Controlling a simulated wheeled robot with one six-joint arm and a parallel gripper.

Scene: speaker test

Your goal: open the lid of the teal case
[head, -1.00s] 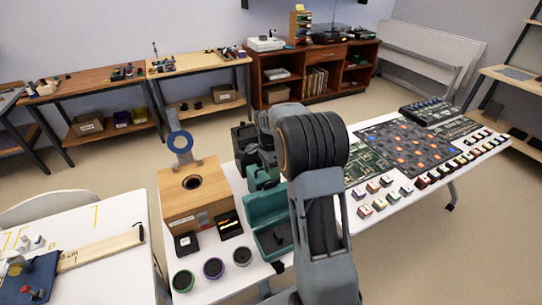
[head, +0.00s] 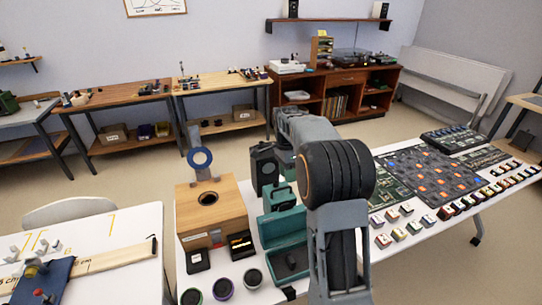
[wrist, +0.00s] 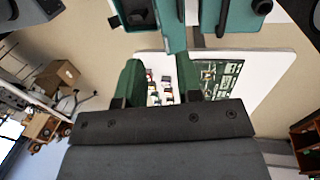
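The teal case (head: 284,230) stands on the white table, right of the wooden box, in the head view. Its lid (head: 279,196) stands raised at the back, and the tray is exposed with a dark item (head: 291,262) inside. My arm covers the area right of the case, and my gripper is not clear in the head view. In the wrist view, my gripper (wrist: 158,78) has its two dark green fingers apart with nothing seen between them. Teal case parts (wrist: 235,18) show at the top edge, close beyond the fingertips; I cannot tell whether they touch.
A wooden box (head: 212,210) with a round hole stands left of the case, with small black boxes and round jars (head: 222,288) in front. A dark unit (head: 263,166) stands behind the case. Circuit boards (head: 430,172) and several small blocks cover the table's right side.

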